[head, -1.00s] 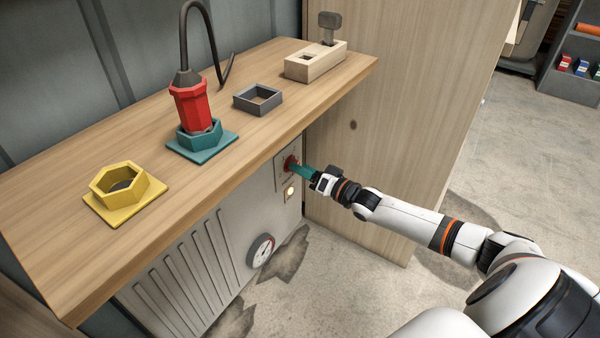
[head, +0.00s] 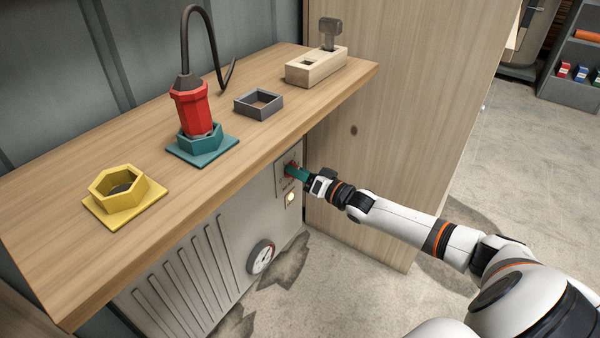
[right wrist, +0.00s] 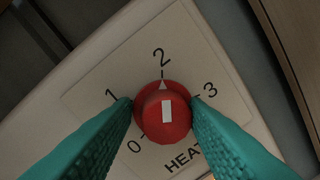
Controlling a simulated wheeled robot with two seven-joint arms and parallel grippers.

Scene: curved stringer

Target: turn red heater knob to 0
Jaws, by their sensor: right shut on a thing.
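The red heater knob (right wrist: 163,115) is on a pale dial plate (right wrist: 205,60) marked 0, 1, 2, 3 and HEAT. Its white pointer is at 2. In the head view the knob (head: 290,166) is mostly hidden by my right gripper (head: 296,172). The gripper's teal fingers reach it from the right, and in the right wrist view the gripper (right wrist: 162,112) has one finger on each side of the knob, shut on it. My left gripper is not in view.
The grey heater (head: 205,265) stands under a wooden bench (head: 75,235), whose edge overhangs the knob. A lit button (head: 290,197) and a round gauge (head: 261,257) are below it. A wooden side panel (head: 400,130) stands close to the right. Several fixtures sit on the bench.

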